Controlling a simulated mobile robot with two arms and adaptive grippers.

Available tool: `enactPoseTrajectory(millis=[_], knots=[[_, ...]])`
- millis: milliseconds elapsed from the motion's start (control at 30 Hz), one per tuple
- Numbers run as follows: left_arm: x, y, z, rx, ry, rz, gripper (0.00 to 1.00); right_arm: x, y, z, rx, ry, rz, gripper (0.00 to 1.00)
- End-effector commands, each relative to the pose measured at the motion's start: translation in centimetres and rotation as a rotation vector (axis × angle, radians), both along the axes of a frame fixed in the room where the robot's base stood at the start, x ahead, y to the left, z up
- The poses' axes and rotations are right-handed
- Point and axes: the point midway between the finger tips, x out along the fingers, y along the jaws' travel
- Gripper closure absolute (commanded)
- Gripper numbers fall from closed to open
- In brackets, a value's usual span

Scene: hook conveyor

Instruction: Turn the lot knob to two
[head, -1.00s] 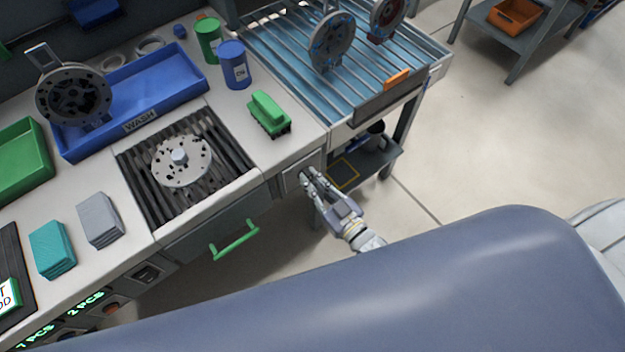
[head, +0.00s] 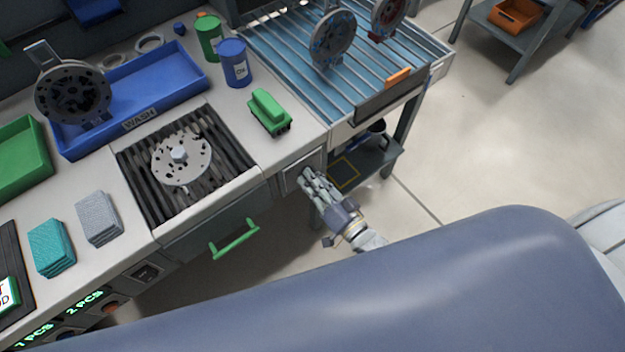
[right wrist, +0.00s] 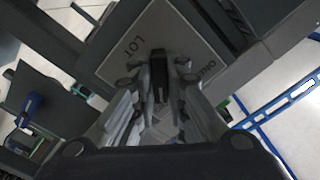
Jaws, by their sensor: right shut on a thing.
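The lot knob (right wrist: 159,72) is a dark upright bar in the right wrist view, on a grey panel (right wrist: 128,62) marked LOT and ONE. The panel also shows in the head view (head: 291,181), on the bench front below the right end of the worktop. My right gripper (right wrist: 160,90) is shut on the knob, with its fingers on either side. In the head view the right gripper (head: 309,180) reaches the panel and mostly hides the knob. Any other label on the panel is hidden or unreadable. My left gripper is not in view.
A green drawer handle (head: 234,239) sticks out left of the panel. A green brush (head: 268,112) lies on the worktop above.

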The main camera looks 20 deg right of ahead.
Motion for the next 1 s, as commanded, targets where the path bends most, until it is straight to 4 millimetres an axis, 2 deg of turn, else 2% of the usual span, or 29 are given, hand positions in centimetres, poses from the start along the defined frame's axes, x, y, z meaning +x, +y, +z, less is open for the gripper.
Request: enactPoseTrajectory(millis=[633,667,733,1000], knots=[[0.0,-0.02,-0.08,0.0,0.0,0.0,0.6,-0.03,-0.02,-0.08,0.052,0.021,-0.001,1.0],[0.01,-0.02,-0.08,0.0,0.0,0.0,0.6,-0.04,-0.02,-0.07,0.052,0.021,-0.001,0.84],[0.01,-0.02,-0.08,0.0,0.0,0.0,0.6,-0.04,-0.02,-0.07,0.051,0.021,-0.001,0.69],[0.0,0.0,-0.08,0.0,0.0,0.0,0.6,-0.02,-0.01,-0.03,0.05,0.019,-0.001,0.67]])
